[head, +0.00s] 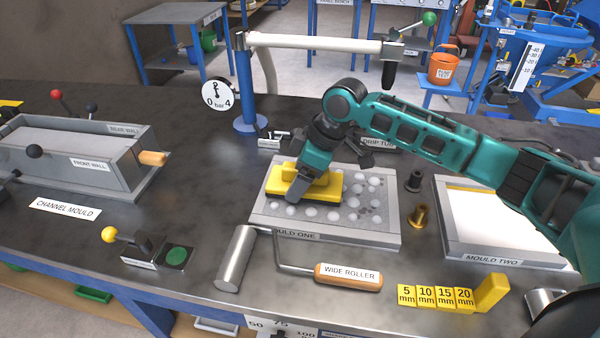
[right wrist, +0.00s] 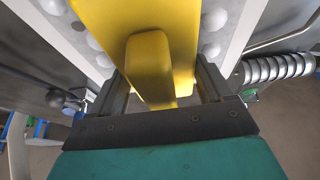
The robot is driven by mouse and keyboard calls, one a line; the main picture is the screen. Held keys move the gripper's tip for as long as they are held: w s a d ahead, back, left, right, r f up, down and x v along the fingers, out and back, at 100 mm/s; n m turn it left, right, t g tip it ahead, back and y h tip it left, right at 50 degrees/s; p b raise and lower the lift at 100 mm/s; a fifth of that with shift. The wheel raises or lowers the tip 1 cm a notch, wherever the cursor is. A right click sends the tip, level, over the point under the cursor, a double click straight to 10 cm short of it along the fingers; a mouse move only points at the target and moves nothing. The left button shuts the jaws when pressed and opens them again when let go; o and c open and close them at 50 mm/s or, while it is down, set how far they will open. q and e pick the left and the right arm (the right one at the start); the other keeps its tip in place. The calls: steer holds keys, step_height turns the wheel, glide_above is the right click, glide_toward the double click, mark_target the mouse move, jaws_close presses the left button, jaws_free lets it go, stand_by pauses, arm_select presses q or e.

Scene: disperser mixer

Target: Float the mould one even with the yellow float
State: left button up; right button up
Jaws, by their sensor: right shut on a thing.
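The mould one tray (head: 382,237) lies on the dark bench, with several white round lumps on its grey surface, mostly in its middle and right part. The yellow float (head: 325,190) lies flat over the left part of mould one. My right gripper (head: 300,182) is shut on the float's handle from above. In the right wrist view the yellow float (right wrist: 150,70) sits between the two fingers, with white lumps on both sides of it. Whether the float touches the lumps under it cannot be told. My left gripper is not in view.
A wide roller (head: 348,275) lies in front of mould one. Mould two (head: 490,262) stands to the right, with a brass piece (head: 419,216) between them. Yellow thickness blocks (head: 435,296) lie at the front right. The channel mould (head: 75,160) is at left, a blue post (head: 246,90) behind.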

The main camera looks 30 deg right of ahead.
mark_target(326, 181)
steer(key=shift+f, duration=0.2)
steer(key=shift+s+d+r+p, duration=0.1)
steer(key=shift+s+d+p, duration=0.45)
steer(key=shift+d+p, duration=0.2)
steer(key=shift+s+d+f+p, duration=0.2)
steer(key=shift+s+d+p, duration=0.55)
steer(key=shift+s+d, duration=0.45)
